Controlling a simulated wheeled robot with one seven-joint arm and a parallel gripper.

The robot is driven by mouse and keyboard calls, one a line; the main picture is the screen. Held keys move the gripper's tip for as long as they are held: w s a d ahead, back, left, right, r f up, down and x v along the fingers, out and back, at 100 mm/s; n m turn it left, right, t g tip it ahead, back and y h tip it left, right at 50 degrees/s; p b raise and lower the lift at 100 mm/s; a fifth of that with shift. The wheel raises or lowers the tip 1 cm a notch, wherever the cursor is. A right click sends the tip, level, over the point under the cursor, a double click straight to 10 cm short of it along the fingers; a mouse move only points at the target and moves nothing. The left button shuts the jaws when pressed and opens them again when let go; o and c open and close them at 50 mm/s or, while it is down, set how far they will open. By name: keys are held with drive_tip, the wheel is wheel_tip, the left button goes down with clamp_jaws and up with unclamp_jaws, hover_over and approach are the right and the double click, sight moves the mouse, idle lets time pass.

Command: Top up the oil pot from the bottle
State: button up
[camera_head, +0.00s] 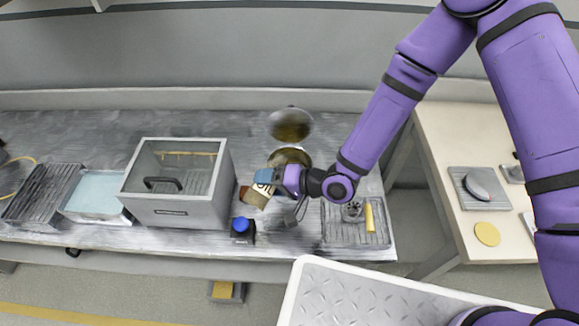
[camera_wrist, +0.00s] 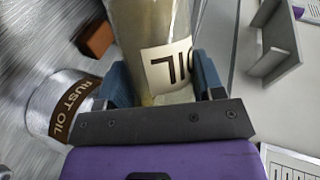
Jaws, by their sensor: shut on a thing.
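My gripper (camera_head: 266,178) is shut on a bottle (camera_head: 256,199), its blue fingers on either side of it. The bottle has a clear, yellowish body and a white label lettered OIL; it also shows between the fingers in the wrist view (camera_wrist: 150,25). In the head view it leans to the lower left, its mouth not clear. A round pot (camera_head: 290,155) with a golden inside and a raised round lid (camera_head: 290,125) stands just behind my gripper. In the wrist view a pale pot lettered RUST OIL (camera_wrist: 62,100) is left of the fingers; I cannot tell if it is the same one.
A black block with a blue knob (camera_head: 241,226) sits in front. A tray (camera_head: 350,238) with a yellow stick (camera_head: 369,217) lies right. A small brown block (camera_wrist: 96,40) is near the bottle.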

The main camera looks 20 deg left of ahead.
drive_tip(key=shift+w+d+r+m, duration=0.1)
drive_tip(key=shift+w+r+m, duration=0.15)
drive_tip(key=shift+w+m, duration=0.05)
idle(0.9)
drive_tip(key=shift+s+f, duration=0.25)
drive_tip(key=shift+s, duration=0.25)
drive_tip(key=shift+w+r+n+t+h, duration=0.2)
drive_tip(key=shift+n+t, duration=0.15)
drive_tip(key=shift+n, duration=0.25)
drive_tip(key=shift+w+r+n+t+h, duration=0.1)
drive_tip(key=shift+w+n+t+h, duration=0.1)
drive_tip(key=shift+n+t, duration=0.3)
drive_tip(key=shift+w+r+n+t+h, duration=0.25)
drive_tip(key=shift+r+n+t+h, duration=0.1)
drive_tip(key=shift+n, duration=0.45)
drive_tip(key=shift+f+n+t+b, duration=0.35)
drive_tip(key=shift+f+n+t, duration=0.05)
drive_tip(key=shift+n, duration=0.1)
drive_tip(key=shift+s+n+t+h+b, duration=0.4)
drive_tip(key=shift+s+n+t, duration=0.2)
drive_tip(key=shift+n+t, duration=0.5)
drive_tip(key=shift+s+a+f+n+t+b, duration=0.1)
drive_tip(key=shift+s+f+n+t+b, duration=0.1)
drive_tip(key=shift+f+n+t, duration=0.25)
drive_tip(key=shift+s+a+f+n+t+b, duration=0.1)
drive_tip(key=shift+f+n+t+b, duration=0.1)
drive_tip(key=shift+f+n, duration=0.35)
drive_tip(key=shift+s+a+f+n+t+b, duration=0.15)
drive_tip(key=shift+f+n+t, duration=0.2)
drive_tip(key=shift+f, duration=0.35)
